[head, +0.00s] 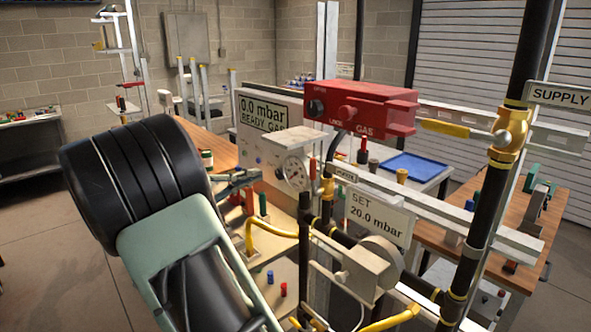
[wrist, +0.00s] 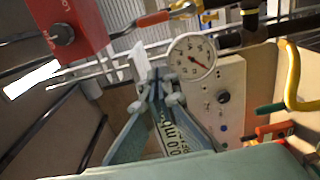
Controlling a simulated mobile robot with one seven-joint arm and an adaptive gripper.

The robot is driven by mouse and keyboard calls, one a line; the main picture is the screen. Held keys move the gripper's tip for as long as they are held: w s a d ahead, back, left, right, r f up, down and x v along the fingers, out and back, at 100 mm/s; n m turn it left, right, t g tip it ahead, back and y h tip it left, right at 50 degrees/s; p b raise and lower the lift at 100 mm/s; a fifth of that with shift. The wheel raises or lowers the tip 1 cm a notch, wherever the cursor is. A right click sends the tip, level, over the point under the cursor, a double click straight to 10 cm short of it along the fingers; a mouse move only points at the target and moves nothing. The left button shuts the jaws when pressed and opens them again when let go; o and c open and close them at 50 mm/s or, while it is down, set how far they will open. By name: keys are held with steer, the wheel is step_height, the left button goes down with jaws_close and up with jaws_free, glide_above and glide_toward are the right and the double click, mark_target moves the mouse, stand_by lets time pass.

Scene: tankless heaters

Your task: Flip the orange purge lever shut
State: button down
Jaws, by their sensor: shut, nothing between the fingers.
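An orange-red lever (head: 313,168) stands upright beside the pressure gauge (head: 292,173) in the head view. In the wrist view an orange-red handle (wrist: 153,19), which looks like the same lever, lies across the top, beyond the gauge (wrist: 192,57). My gripper (head: 250,174) is in front of the heater panel, left of the gauge and apart from the lever. In the wrist view my gripper (wrist: 158,82) has its fingertips together, with nothing between them.
A red gas box (head: 360,108) sits above the gauge. A yellow-handled valve (head: 445,127) joins the black supply pipe at right. A SET sign (head: 378,215) and a grey rail stand right of the gauge. Yellow pipes (head: 270,229) and coloured posts are below my gripper.

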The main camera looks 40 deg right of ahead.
mark_target(314, 178)
steer(key=s+d+p, duration=0.2)
steer(key=d+p, duration=0.1)
steer(key=d, duration=0.8)
steer(key=shift+s+d, duration=0.2)
steer(key=shift+s, duration=0.2)
steer(key=shift+a+f+b, duration=0.1)
steer(key=shift+b, duration=0.3)
steer(key=shift+s, duration=0.2)
